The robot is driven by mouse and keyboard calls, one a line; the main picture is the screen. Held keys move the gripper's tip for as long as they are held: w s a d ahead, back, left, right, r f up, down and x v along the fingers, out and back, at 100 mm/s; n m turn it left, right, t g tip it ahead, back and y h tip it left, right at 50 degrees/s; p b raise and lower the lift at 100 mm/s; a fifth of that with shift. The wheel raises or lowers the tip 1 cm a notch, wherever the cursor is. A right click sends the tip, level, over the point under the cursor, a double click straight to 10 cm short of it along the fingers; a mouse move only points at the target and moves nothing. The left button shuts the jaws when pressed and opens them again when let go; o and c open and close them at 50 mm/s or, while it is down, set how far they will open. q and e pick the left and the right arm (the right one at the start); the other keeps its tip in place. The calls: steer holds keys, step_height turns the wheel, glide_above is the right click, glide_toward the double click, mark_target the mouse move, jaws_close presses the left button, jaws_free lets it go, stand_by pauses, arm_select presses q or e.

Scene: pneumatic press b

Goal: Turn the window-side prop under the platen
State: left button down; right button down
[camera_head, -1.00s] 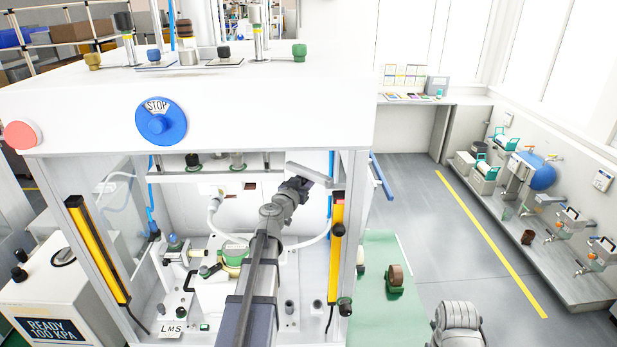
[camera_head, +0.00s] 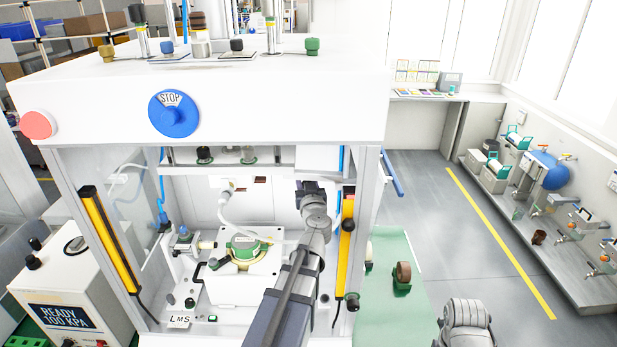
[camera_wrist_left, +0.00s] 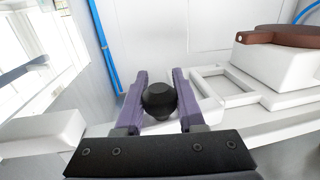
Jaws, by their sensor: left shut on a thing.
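My left gripper (camera_head: 312,188) reaches into the right, window side of the press, below the platen (camera_head: 225,157). In the left wrist view its purple fingers (camera_wrist_left: 160,84) are shut around a round black knob (camera_wrist_left: 159,101). White parts show behind the knob and to both sides; I cannot tell which of them belong to the prop. In the head view a pale block (camera_head: 318,160) shows just above the gripper, and the arm and gripper hide the knob. Only a link of my right arm shows at the bottom right; its gripper is out of view.
A green and yellow round fixture (camera_head: 246,249) stands on the press bed. A yellow light bar (camera_head: 345,250) is close to the right of my left arm. A green mat (camera_head: 408,325) lies to the right.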

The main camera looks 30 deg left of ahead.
arm_select(q)
steer(key=shift+s+n+g+y, duration=0.3)
steer(key=shift+s, duration=0.1)
steer(key=c, duration=0.5)
jaws_free()
steer(key=shift+d, duration=0.1)
steer(key=v, duration=0.7)
steer(key=shift+s+d, duration=0.2)
steer(key=shift+d, duration=0.1)
